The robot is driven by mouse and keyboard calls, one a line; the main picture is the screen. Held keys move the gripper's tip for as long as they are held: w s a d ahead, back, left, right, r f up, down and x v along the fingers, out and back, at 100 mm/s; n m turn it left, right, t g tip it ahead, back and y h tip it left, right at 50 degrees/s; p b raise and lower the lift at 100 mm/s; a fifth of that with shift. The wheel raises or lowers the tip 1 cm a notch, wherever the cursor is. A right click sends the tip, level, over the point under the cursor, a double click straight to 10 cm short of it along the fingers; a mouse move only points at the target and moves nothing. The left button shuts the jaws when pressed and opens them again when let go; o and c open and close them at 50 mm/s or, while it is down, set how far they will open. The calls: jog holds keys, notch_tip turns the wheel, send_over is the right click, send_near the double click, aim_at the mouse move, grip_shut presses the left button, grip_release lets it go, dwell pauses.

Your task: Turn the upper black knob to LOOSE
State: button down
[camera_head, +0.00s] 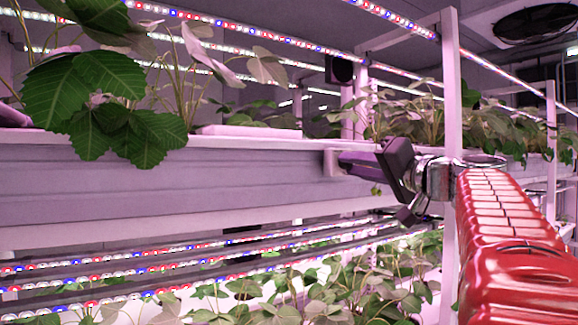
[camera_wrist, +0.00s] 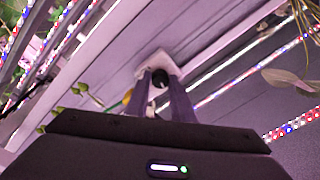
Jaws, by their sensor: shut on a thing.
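The black knob (camera_wrist: 160,77) shows in the wrist view, in front of a pale mount (camera_wrist: 158,60) on the side of the long rack gutter. My gripper (camera_wrist: 161,82) is shut on it, with one finger on each side. In the head view my gripper (camera_head: 341,158) reaches left to the mount (camera_head: 330,161) on the gutter wall, and the fingers hide the knob there. No LOOSE marking and no pointer on the knob can be read. I cannot tell how far the knob is turned.
The gutter (camera_head: 150,190) runs across the head view with leafy plants (camera_head: 95,95) above it. A white upright post (camera_head: 451,90) stands close to my arm. More plants (camera_head: 340,290) and LED strips fill the level below. Small green berries (camera_wrist: 82,88) hang left of my fingers.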

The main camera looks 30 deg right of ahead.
jog(key=shift+d+f+n, duration=0.1)
jog(key=shift+d+n, duration=0.05)
jog(key=shift+n, duration=0.65)
jog(key=shift+d+n, duration=0.15)
jog(key=shift+n, duration=0.65)
jog(key=shift+y, duration=0.3)
jog(key=c, duration=1.8)
grip_release()
jog(key=shift+o, duration=1.3)
jog(key=shift+a, duration=0.1)
jog(key=s+f, duration=0.1)
jog(key=s, duration=1.2)
jog(key=shift+s+d+f, duration=0.15)
jog(key=shift+s+d, duration=0.15)
